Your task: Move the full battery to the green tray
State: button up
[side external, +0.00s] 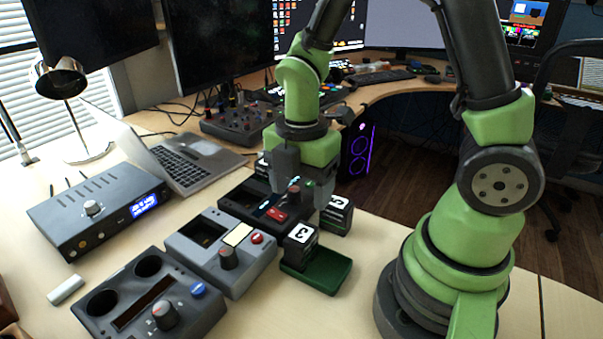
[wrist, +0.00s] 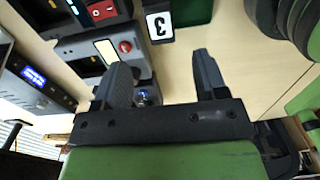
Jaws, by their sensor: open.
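A dark battery with a white "3" label (side external: 299,248) stands at the back left of the green tray (side external: 335,272); I cannot tell whether it rests fully on it. The "3" label (wrist: 160,27) and the tray (wrist: 195,8) also show at the top of the wrist view. A second dark battery (side external: 338,215) stands behind the tray. Another dark block, perhaps a battery (side external: 262,166), is partly hidden behind my gripper. My gripper (side external: 302,198) is open above the area behind the tray; in the wrist view nothing is between its fingers (wrist: 160,65). I cannot tell which battery is full.
A dark device with a red switch (side external: 275,214), a grey device with a yellowish screen (side external: 237,236) and a dark-grey device with round wells (side external: 150,300) line the desk left of the tray. A blue-display box (side external: 95,212) and laptop (side external: 185,160) stand farther left.

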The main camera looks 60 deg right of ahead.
jog(key=s+r+m+t+y, duration=0.1)
jog(key=s+r+m+t, duration=0.2)
jog(key=r+m, duration=0.5)
jog(key=s+a+r+m+t+y, duration=0.1)
jog(key=s+r+m+t, duration=0.3)
jog(key=r+m, duration=0.4)
jog(key=s+m, duration=0.1)
jog(key=m, duration=0.5)
jog(key=shift+s+a+r, duration=0.2)
jog(key=shift+s+r, duration=0.05)
